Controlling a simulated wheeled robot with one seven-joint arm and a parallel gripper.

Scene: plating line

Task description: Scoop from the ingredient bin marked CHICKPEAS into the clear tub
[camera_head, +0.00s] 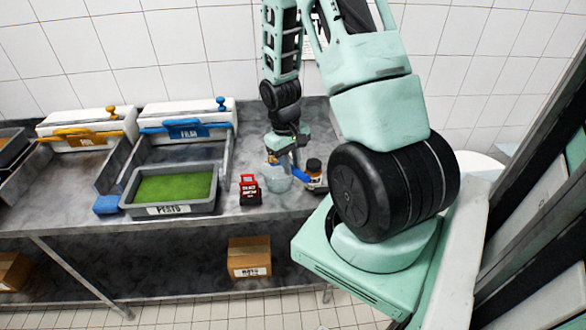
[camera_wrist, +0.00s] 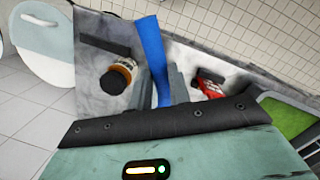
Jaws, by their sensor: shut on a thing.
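My gripper (camera_head: 284,158) is over the counter on the right and is shut on a blue handle (camera_head: 301,176), seemingly a scoop's. In the wrist view the blue handle (camera_wrist: 151,48) stands between the two grey fingers (camera_wrist: 160,88). The scoop's bowl and any load in it cannot be made out. The clear tub (camera_head: 276,184) stands on the counter just below my gripper; whether the scoop touches it or is over it I cannot tell. No bin marked CHICKPEAS shows; the bin (camera_head: 167,210) in view is marked PESTO and holds green stuff.
A dark-lidded jar (camera_head: 314,168) stands right of the tub; it also shows in the wrist view (camera_wrist: 119,74). A red and black item (camera_head: 249,191) stands left of it. Film (camera_head: 186,118) and foil (camera_head: 86,128) dispensers stand behind. A blue object (camera_head: 106,204) lies beside the PESTO bin.

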